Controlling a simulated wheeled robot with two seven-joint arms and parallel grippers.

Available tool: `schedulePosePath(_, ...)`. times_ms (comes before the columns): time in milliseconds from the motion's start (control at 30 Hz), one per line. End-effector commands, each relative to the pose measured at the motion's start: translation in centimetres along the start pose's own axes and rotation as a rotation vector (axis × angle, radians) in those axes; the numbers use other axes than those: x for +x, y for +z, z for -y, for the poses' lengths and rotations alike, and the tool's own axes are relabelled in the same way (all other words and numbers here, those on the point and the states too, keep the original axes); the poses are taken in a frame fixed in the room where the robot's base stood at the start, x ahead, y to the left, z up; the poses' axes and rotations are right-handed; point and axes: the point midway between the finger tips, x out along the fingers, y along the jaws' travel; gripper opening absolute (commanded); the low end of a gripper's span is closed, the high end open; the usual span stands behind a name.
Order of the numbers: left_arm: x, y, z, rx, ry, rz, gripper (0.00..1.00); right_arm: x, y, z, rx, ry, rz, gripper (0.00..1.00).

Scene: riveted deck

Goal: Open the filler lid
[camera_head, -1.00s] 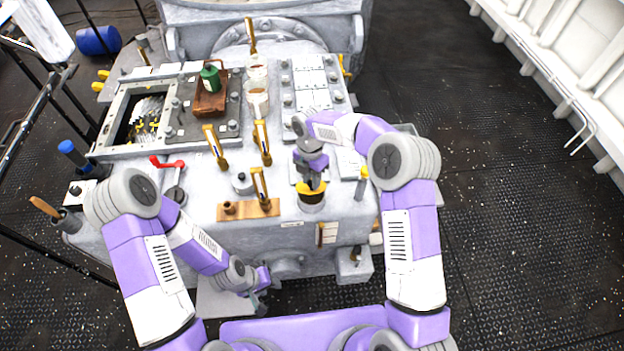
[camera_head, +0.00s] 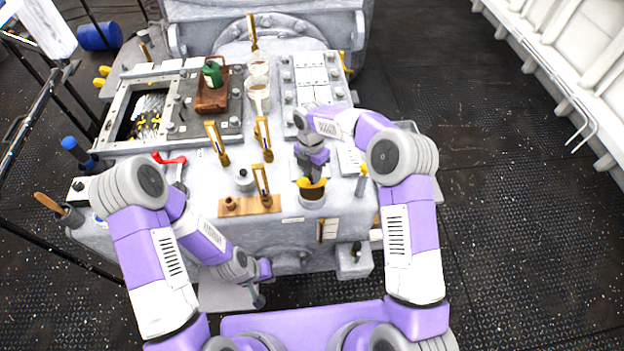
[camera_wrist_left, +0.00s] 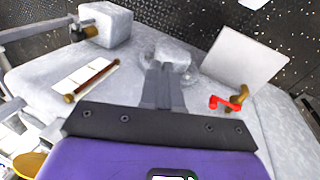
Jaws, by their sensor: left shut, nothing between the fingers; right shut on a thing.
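The yellow filler lid (camera_head: 314,192) sits on top of a short round filler neck (camera_head: 312,203) near the front right of the grey machine's top. My right gripper (camera_head: 311,178) points down from above and is shut on the lid; its fingers partly hide the lid. I cannot tell whether the lid is apart from the neck. My left gripper (camera_head: 262,292) is low in front of the machine, away from the lid. In the left wrist view its fingers (camera_wrist_left: 164,72) are together with nothing between them.
A wooden rack (camera_head: 250,206) stands left of the filler neck. A brown tray (camera_head: 211,98) with a green bottle (camera_head: 212,75) lies further back. A red handle (camera_head: 170,159) is at the left. An open hatch (camera_head: 147,117) shows gears. Dark floor (camera_head: 510,220) at the right is clear.

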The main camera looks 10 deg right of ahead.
Motion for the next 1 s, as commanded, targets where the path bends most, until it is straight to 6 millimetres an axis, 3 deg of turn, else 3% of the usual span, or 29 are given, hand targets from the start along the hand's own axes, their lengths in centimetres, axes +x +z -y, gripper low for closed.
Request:
schedulePosePath(267,-3.2,-4.7,-2.8,0.431,-0.096,-0.111,0.0,0.3,0.7,-0.4,0.004,0.021,0.016,0.0)
schedulePosePath(533,-7.6,-8.6,-7.9,0.843,-0.177,-0.236,0.0,0.3,0.7,-0.4,0.004,0.02,0.015,0.0)
schedulePosePath(733,-11.3,-10.2,-12.9,1.131,-0.225,-0.338,0.0,0.4,0.7,-0.4,0.005,0.019,0.015,0.0)
schedulePosePath(1000,-15.4,-10.5,-18.5,1.414,-0.265,-0.452,0.0,0.4,0.7,-0.4,0.005,0.019,0.015,0.0)
